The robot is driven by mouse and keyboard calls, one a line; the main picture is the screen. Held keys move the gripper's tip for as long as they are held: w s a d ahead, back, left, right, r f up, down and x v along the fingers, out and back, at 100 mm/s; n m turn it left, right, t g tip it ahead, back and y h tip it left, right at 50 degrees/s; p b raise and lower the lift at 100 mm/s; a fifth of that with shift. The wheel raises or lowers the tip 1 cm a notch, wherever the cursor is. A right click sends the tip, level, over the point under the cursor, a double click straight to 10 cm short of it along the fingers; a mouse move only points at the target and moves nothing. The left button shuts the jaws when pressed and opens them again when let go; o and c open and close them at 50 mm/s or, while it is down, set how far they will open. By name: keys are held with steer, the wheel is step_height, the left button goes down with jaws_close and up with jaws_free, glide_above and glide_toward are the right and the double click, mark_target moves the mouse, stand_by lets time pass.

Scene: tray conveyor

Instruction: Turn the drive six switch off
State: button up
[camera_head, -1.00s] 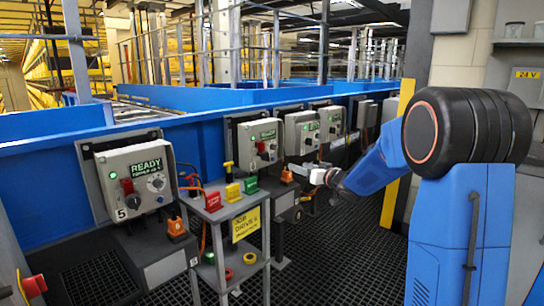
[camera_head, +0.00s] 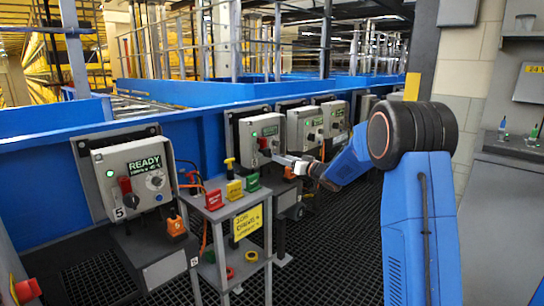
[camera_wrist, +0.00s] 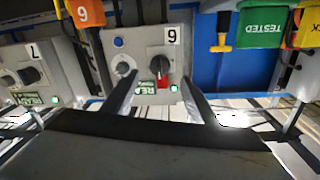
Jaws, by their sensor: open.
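The drive six box (camera_head: 258,128) is the grey box right of box five in the head view. In the wrist view the grey box (camera_wrist: 146,50) fills the middle, its number plate (camera_wrist: 173,35) looking like an upside-down 6. Its rotary switch (camera_wrist: 160,68) has a dark handle with red beside it. A grey round knob (camera_wrist: 123,66), a blue button (camera_wrist: 118,42) and a lit green lamp (camera_wrist: 174,88) are around it. My gripper (camera_wrist: 158,78) is open, its fingers either side of the switch in the picture; contact cannot be told. In the head view my gripper (camera_head: 280,159) is just in front of the box.
Box five (camera_head: 135,175) shows READY on the left. A grey stand (camera_head: 222,215) with red, yellow and green blocks is close left of my gripper. Another drive box (camera_head: 304,127) is to the right. The grating floor (camera_head: 325,235) in front is free.

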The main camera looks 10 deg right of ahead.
mark_target(271, 154)
steer(key=x, duration=0.8)
steer(key=shift+d, duration=0.1)
steer(key=shift+c, duration=0.3)
steer(key=c, duration=1)
